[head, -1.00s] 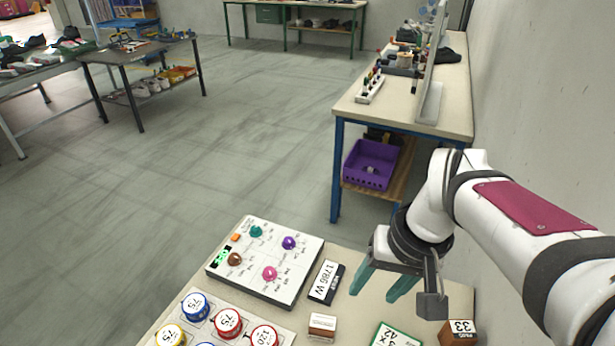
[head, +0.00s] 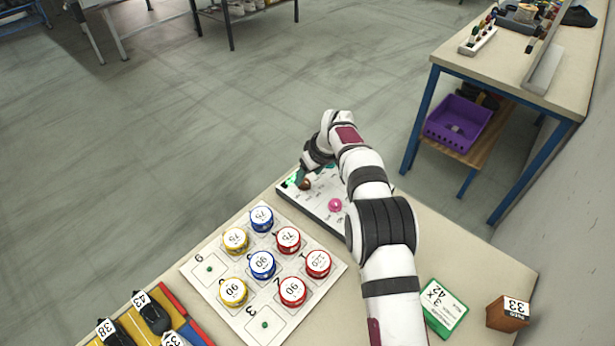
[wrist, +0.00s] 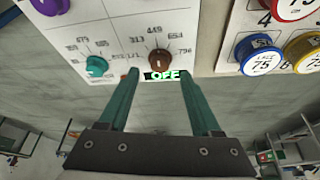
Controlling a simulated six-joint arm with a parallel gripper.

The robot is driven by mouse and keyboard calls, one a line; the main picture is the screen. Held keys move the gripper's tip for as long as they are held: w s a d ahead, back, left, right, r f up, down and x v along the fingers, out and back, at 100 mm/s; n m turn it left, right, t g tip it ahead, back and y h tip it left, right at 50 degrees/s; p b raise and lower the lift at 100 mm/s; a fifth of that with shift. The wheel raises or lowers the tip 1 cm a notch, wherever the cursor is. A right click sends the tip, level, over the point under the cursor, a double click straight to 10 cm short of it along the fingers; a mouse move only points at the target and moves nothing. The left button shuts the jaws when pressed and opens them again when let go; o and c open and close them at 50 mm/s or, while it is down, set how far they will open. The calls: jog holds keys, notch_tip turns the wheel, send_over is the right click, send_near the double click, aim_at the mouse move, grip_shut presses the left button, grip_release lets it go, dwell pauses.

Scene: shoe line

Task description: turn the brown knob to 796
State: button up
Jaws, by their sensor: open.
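The brown knob (wrist: 160,58) is on the white control panel (wrist: 110,25) in the wrist view. The number 796 is printed to its right, with other numbers around it. A green display (wrist: 163,76) beside it reads OFF. My gripper (wrist: 164,73) is open, with its teal fingertips on either side of the knob's lower edge and a gap on each side. I cannot tell the depth between the tips and the knob, or read its pointer surely. In the head view the brown knob (head: 305,184) shows just beside my gripper (head: 299,177), and my arm hides part of the panel.
A teal knob (wrist: 97,66) is left of the brown one. A pink knob (head: 335,205) is also on the panel. A board of coloured round pieces (head: 205,284) lies close by. A green card (head: 443,306) and a brown block (head: 508,313) stand to the right.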

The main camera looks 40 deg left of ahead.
aim_at(305, 182)
jog(key=shift+x, duration=1.6)
grip_shut()
